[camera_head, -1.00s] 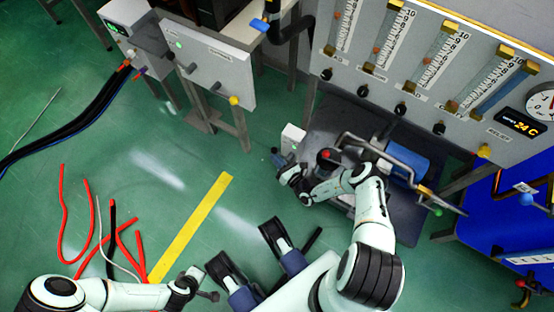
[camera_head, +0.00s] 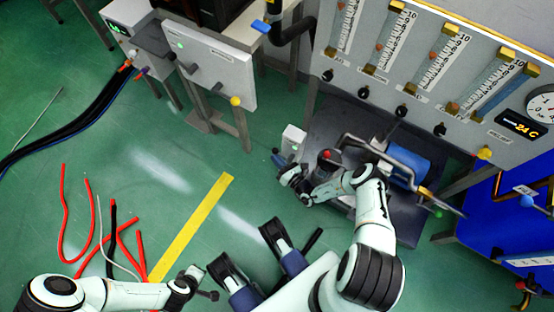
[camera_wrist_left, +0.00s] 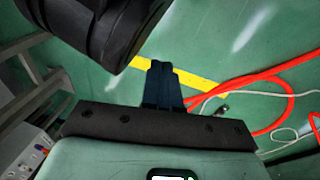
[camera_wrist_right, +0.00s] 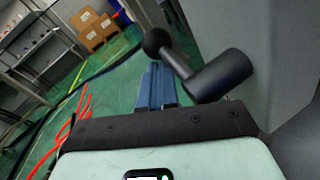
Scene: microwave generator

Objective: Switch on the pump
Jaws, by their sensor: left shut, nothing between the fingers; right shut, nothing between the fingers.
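The pump is a blue cylinder (camera_head: 408,160) with metal pipes on a dark base under the flowmeter panel. A small pale switch box (camera_head: 293,138) stands to its left. In the right wrist view a black lever with a ball end (camera_wrist_right: 218,76) sticks out from a grey box face (camera_wrist_right: 255,45). My right gripper (camera_head: 277,160) is shut and empty, close by the box. Its blue fingers (camera_wrist_right: 157,85) are just left of the lever; I cannot tell whether they touch it. My left gripper (camera_head: 211,295) is shut and empty over the floor, its fingers (camera_wrist_left: 162,83) pressed together.
The flowmeter panel (camera_head: 425,70) with black knobs stands above and behind the pump. A grey control panel (camera_head: 215,72) on legs is at the upper left. Red cables (camera_head: 64,215) lie on the green floor beside a yellow stripe (camera_head: 195,225). A blue bench (camera_head: 500,225) is at the right.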

